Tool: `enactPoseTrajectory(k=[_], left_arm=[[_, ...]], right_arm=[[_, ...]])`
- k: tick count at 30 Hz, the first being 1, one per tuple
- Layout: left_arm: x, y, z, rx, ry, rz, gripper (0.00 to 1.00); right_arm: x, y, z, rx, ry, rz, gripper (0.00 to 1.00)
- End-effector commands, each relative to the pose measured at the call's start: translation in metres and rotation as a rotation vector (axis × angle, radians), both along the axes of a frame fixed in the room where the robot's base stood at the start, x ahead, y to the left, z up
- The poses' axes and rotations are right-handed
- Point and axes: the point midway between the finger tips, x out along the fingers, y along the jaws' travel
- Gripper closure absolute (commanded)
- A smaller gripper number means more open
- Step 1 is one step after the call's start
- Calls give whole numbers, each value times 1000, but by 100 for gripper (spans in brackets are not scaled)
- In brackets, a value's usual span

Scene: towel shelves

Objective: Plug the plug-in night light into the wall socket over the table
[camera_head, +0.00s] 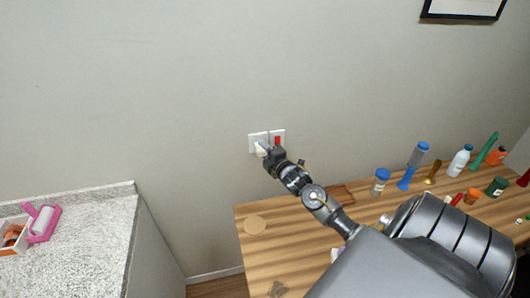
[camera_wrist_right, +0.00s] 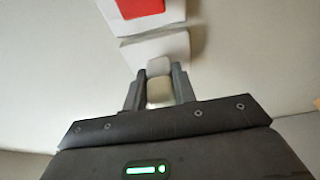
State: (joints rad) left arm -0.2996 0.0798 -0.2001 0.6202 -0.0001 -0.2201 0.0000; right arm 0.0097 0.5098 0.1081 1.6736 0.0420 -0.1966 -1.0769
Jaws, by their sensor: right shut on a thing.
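The white wall socket plate (camera_head: 257,138) is on the grey wall above the table; in the right wrist view the plate (camera_wrist_right: 157,46) is just ahead of the fingers. My right gripper (camera_head: 267,153) reaches up to it. In the right wrist view the gripper (camera_wrist_right: 159,84) is shut on the small cream-white night light (camera_wrist_right: 159,91), which also shows at the gripper's tip in the head view (camera_head: 260,151). The night light is in front of the plate's lower part. Its prongs are hidden, and I cannot tell whether it touches the plate. My left gripper is not in view.
A second plate with a red part (camera_head: 277,140) adjoins the socket on the right. A speckled counter (camera_head: 95,235) stands left.

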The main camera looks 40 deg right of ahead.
Motion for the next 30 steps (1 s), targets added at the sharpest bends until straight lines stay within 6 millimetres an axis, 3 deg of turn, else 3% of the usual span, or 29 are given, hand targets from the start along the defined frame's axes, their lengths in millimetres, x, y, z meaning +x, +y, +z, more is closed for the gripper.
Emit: enactPoseTrajectory(k=[14,15,19,30], left_arm=[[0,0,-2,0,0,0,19],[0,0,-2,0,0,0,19],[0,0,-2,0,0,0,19],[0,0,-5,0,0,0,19]], right_arm=[[4,-4,2,0,-2,-4,100],[4,-5,2,-1,-3,-4,68],[4,-4,1,0,-2,-4,51],[0,-3,-1,0,0,-2,48]])
